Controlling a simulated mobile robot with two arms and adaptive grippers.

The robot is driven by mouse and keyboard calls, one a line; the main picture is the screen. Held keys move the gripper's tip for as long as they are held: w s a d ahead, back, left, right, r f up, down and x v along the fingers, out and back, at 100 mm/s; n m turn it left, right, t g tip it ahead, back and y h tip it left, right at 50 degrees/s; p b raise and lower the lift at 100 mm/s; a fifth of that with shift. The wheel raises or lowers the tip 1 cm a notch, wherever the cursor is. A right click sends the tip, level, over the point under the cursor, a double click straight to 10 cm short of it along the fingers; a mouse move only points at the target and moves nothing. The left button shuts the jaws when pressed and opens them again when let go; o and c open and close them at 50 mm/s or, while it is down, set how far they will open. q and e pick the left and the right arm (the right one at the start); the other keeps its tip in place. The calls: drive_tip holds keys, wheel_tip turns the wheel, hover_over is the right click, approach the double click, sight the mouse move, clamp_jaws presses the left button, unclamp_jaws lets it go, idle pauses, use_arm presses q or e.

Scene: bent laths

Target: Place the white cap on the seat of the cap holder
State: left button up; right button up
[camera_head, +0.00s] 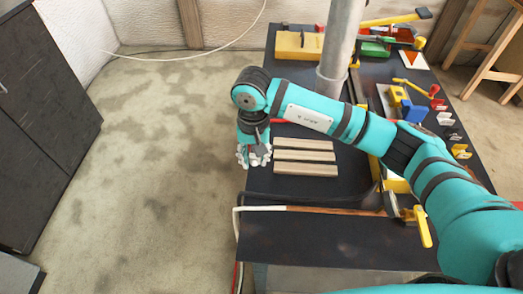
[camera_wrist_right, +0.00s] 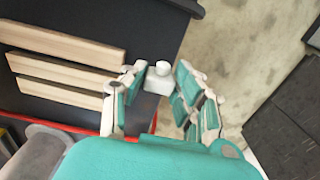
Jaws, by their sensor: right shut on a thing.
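My right gripper (camera_head: 254,160) is above the left edge of the dark table (camera_head: 290,226). In the right wrist view its teal and white fingers (camera_wrist_right: 162,88) stand on both sides of a small white piece with a round knob. This piece looks like the white cap (camera_wrist_right: 160,78), and the gripper is shut on it. In the head view the hand hides the cap. I cannot make out the cap holder or its seat for certain. My left gripper is not in view.
Several pale laths (camera_head: 305,156) lie beside the hand. A grey post (camera_head: 341,45) rises behind my arm. Tools and small coloured clamps (camera_head: 450,133) fill the right side. Open floor (camera_head: 150,150) lies left.

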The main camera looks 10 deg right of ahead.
drive_tip(key=shift+w+d, duration=0.8)
drive_tip(key=shift+w, duration=0.3)
drive_tip(key=f+p, duration=0.2)
drive_tip(key=f, duration=0.1)
drive_tip(key=shift+w+d+f, duration=0.1)
drive_tip(key=shift+w+f, duration=0.05)
drive_tip(key=shift+w, duration=0.05)
drive_tip(key=shift+f, duration=0.25)
drive_tip(key=shift+f+b, duration=0.2)
drive_tip(key=shift+b, duration=0.1)
drive_tip(key=o, duration=0.5)
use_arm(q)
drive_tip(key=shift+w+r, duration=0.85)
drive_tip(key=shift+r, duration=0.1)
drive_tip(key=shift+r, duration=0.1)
use_arm(e)
drive_tip(key=shift+r, duration=0.2)
